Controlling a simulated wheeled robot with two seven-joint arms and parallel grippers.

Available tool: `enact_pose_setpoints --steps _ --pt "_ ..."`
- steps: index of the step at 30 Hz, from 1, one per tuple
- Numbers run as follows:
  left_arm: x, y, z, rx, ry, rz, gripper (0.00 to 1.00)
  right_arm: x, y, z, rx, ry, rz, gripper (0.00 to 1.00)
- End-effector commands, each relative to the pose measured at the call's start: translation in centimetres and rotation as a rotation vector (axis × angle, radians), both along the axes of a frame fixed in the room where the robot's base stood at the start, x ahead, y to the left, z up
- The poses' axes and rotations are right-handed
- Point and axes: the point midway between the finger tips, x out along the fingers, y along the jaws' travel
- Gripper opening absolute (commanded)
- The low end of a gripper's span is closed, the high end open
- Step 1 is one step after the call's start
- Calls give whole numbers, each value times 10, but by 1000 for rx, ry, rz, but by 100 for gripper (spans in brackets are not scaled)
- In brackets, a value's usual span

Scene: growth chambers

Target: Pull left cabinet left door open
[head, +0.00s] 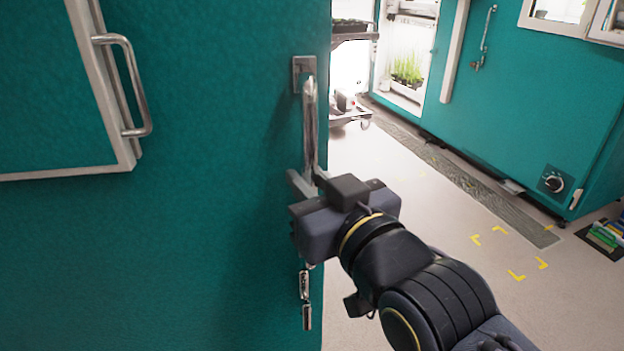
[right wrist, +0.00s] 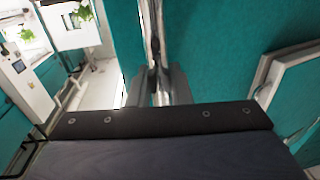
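The teal cabinet door (head: 210,240) fills the left of the head view. Its vertical metal handle (head: 309,120) stands near the door's right edge, on a small plate. My right gripper (head: 308,184) is at the lower part of this handle, with a finger on either side of the bar. In the right wrist view the two fingers (right wrist: 158,88) are close together around the handle bar (right wrist: 154,40), and look closed on it. The gripper body hides the handle's lower end. I cannot tell whether the door stands ajar. My left gripper is not in view.
A framed panel with a metal grip (head: 130,85) is on the door's upper left. Across the aisle stand another teal cabinet (head: 530,90) and shelves with green plants (head: 406,72). The pale floor (head: 400,170) between is mostly clear.

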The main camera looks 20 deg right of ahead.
Motion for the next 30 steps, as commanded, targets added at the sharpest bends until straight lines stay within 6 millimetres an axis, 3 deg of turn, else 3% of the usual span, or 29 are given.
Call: enact_pose_setpoints --steps 1,4,14,24,30 --pt "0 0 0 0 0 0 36 0 1 1 0 -2 2 23" --pt "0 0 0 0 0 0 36 0 1 1 0 -1 1 36" --pt "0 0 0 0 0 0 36 -4 0 1 -1 -2 0 37" --pt "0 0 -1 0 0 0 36 -57 -7 1 0 -8 2 37" --pt "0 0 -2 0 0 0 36 -76 -9 1 -1 -3 1 37"
